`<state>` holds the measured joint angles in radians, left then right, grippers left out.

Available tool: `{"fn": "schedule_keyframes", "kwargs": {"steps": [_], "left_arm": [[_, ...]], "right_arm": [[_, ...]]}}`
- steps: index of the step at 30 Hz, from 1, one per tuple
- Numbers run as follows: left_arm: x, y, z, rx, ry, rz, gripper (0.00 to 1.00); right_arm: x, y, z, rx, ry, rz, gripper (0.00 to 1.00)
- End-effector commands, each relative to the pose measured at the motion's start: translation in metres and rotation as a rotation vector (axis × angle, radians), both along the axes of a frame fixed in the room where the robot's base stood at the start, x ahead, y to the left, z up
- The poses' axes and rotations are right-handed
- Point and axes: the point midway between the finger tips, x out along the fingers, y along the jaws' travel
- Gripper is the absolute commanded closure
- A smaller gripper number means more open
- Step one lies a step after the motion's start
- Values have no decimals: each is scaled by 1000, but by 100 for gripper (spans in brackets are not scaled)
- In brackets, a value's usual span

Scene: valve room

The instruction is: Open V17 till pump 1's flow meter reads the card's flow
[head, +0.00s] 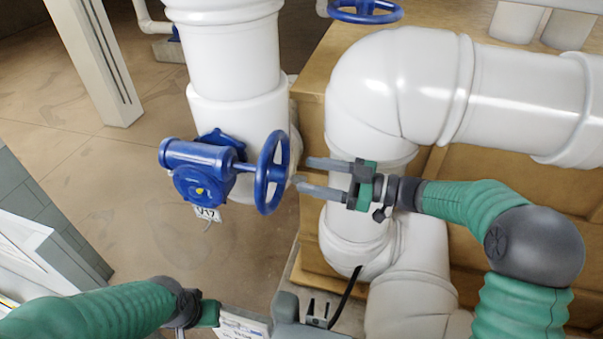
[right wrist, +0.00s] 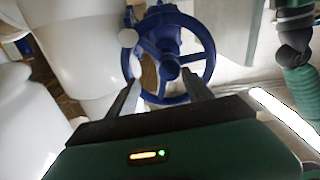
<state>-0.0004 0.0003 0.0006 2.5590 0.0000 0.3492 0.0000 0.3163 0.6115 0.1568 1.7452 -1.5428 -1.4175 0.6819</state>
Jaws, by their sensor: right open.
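The blue valve (head: 200,175) with a tag reading V17 (head: 207,213) sits on a white vertical pipe. Its blue handwheel (head: 271,172) faces right, and it fills the upper middle of the right wrist view (right wrist: 168,57). My right gripper (head: 302,171) is open and empty. Its two fingers point at the wheel from the right, close to the rim; I cannot tell if they touch it. My left gripper (head: 205,312) is low in the head view, and its fingers are mostly hidden. A white printed sheet (head: 242,327) lies beside it, its text unreadable. I cannot make out a flow meter.
Thick white pipes (head: 400,85) stand right of the valve against a tan block (head: 312,70). Another blue handwheel (head: 365,10) is at the top. A grey fixture (head: 302,315) with a black cable is at the bottom centre. Open floor (head: 130,165) lies left of the valve.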

Motion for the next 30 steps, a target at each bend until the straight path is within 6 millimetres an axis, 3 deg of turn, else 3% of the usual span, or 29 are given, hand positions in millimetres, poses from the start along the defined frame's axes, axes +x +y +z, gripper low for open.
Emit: {"fn": "schedule_keyframes", "kwargs": {"steps": [6, 14, 27, 30], "left_arm": [[-1, 0, -3, 0, 2, 1, 100], [-1, 1, -2, 0, 2, 2, 100], [-1, 0, -2, 0, 1, 1, 100], [-1, 0, -2, 0, 2, 1, 100]], "right_arm": [[6, 36, 2, -6, -2, 3, 41], [9, 32, 1, -1, 1, 4, 41], [10, 28, 0, -3, 0, -3, 97], [10, 28, 1, -2, 0, -3, 100]]}}
